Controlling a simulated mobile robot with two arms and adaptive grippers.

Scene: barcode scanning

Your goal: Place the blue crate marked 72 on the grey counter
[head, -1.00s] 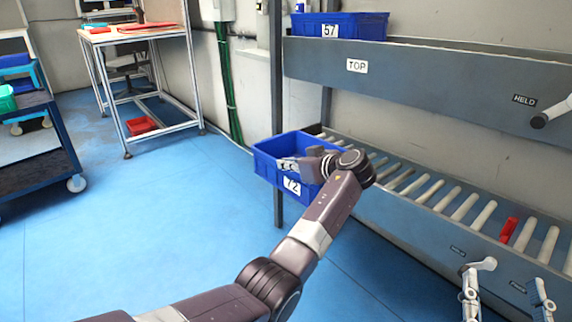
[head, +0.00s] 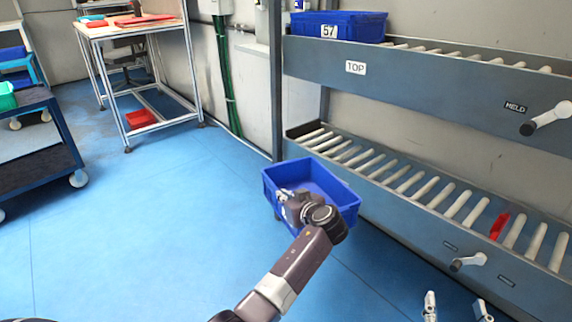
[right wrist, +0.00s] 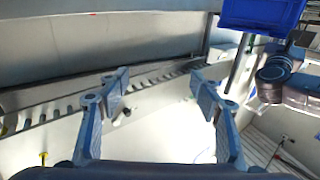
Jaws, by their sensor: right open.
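The blue crate (head: 330,180) is off the lower rollers, in the air over the blue floor, slightly tilted; it looks empty. My left gripper (head: 287,203) is shut on its near wall and hides most of its label. The crate also shows at the top right of the right wrist view (right wrist: 262,14). My right gripper (head: 457,306) is at the bottom edge, apart from the crate; in the right wrist view (right wrist: 160,88) its fingers are spread with nothing between them. I cannot make out a grey counter.
A grey two-level roller rack (head: 420,85) stands right, with blue crate 57 (head: 305,24) on top and a red item (head: 499,226) on the lower rollers. A workbench (head: 130,30) and a cart (head: 40,150) stand left. The floor between is clear.

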